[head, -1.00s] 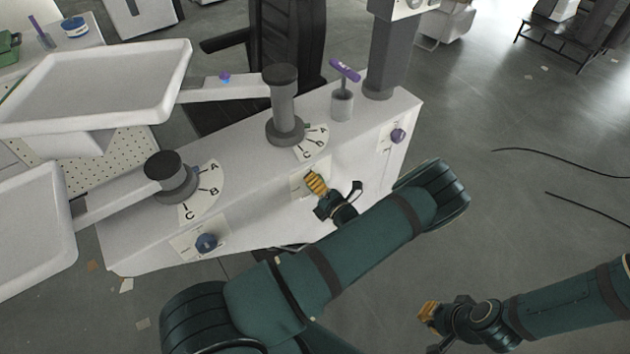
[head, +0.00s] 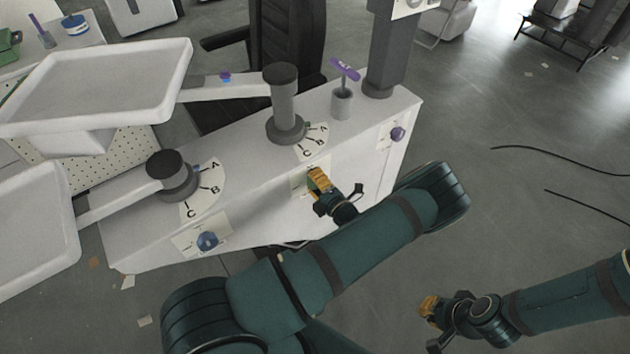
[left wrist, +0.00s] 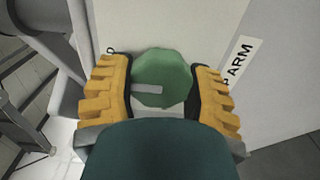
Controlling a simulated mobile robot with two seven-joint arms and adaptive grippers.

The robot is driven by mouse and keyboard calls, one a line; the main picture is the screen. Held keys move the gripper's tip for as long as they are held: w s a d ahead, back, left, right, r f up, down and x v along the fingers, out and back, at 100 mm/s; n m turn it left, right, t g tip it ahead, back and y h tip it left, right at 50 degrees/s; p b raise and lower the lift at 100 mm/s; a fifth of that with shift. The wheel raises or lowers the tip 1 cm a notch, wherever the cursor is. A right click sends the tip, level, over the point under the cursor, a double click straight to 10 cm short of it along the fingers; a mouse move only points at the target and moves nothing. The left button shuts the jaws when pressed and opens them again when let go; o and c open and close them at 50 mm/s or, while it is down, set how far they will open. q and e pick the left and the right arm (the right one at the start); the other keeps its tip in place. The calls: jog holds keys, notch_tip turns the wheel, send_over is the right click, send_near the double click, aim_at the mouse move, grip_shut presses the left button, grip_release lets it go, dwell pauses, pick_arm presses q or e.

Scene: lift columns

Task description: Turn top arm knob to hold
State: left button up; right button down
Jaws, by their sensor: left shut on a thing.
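The green knob (left wrist: 162,78) is round, with a grey pointer bar that lies level in the left wrist view and reaches towards the left. It sits on the white panel beside a partly hidden label (left wrist: 239,62) ending in "ARM". My left gripper (left wrist: 164,92) has its yellow fingers on either side of the knob and is shut on it. In the head view this gripper (head: 318,181) is at the column's front face and hides most of the knob. My right gripper (head: 430,306) is low at the right, away from the panel; its opening is unclear.
The white lift base (head: 260,180) carries two grey posts with A-B-C dials and white trays (head: 100,85) at the left. A blue knob (head: 207,240) and a purple knob (head: 397,134) flank the gripper. Open grey floor (head: 520,220) lies at the right.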

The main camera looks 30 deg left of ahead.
pick_arm(q)
jog(key=o, duration=1.2)
jog(key=shift+d, duration=0.1)
jog(key=v, duration=1.1)
jog(key=shift+s+d, duration=0.25)
jog(key=shift+d, duration=0.05)
